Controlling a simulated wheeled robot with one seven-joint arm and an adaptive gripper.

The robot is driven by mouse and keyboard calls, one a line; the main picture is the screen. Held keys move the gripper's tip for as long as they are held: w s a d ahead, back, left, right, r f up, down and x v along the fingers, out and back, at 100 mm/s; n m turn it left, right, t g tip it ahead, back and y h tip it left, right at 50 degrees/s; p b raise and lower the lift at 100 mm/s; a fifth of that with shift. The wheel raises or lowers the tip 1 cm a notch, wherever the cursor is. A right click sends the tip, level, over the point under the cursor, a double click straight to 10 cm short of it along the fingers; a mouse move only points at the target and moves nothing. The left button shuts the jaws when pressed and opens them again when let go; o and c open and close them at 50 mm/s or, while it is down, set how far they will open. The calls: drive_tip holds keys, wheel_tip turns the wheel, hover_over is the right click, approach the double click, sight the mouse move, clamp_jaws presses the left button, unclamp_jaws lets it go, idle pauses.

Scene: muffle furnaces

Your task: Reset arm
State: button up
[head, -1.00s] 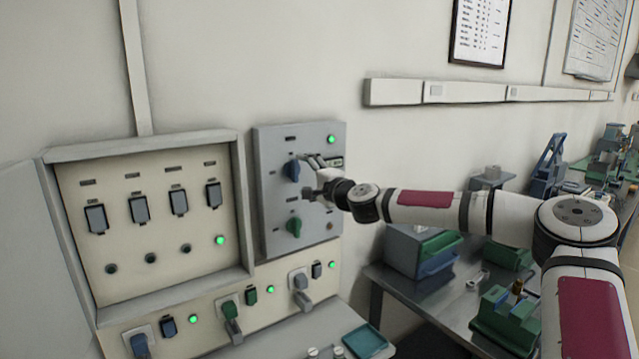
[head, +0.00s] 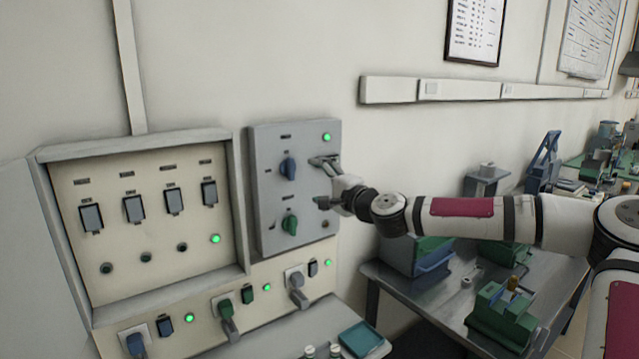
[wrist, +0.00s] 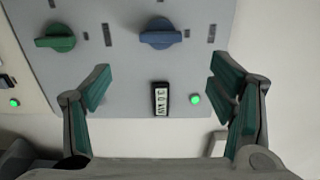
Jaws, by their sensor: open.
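My gripper (head: 321,181) is open and empty in front of the right part of the grey control panel (head: 262,222) on the wall. In the wrist view its two fingers (wrist: 168,88) stand wide apart, with the panel face between and beyond them. The blue knob (head: 288,168) and the green knob (head: 290,224) are left of the gripper and apart from it. They also show at the top of the wrist view, blue (wrist: 160,34) and green (wrist: 55,38). A small display (wrist: 160,98) reads about 3.0 kW beside a lit green lamp (wrist: 195,99). My gripper hides part of the panel in the head view.
Plugs and sockets (head: 297,285) line the strip below. A metal workbench (head: 420,295) with green and blue devices lies under my arm.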

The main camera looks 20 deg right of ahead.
drive_tip(key=s+a+f+n+g+y, duration=0.1)
drive_tip(key=s+a+f+n+g, duration=0.3)
drive_tip(key=a, duration=0.3)
drive_tip(key=s+a+f+n+g+y, duration=0.1)
drive_tip(key=s+a+f+n+g, duration=0.15)
drive_tip(key=a+f, duration=0.35)
drive_tip(key=s+a+f+n+g+h, duration=0.2)
drive_tip(key=s+f+n+g+h, duration=0.15)
drive_tip(key=s+f+n, duration=0.35)
drive_tip(key=s+d+r+h, duration=0.1)
drive_tip(key=s+d+r, duration=0.2)
drive_tip(key=s, duration=0.8)
drive_tip(key=s+d+r+g+h, duration=0.1)
drive_tip(key=s+d+r, duration=0.3)
drive_tip(key=s+r, duration=0.3)
drive_tip(key=s+d+r+n+h, duration=0.1)
drive_tip(key=s+d+r, duration=0.3)
drive_tip(key=s, duration=1)
drive_tip(key=shift+s+r+g+h, duration=0.3)
drive_tip(key=shift+r+h, duration=0.25)
drive_tip(key=shift+r, duration=0.2)
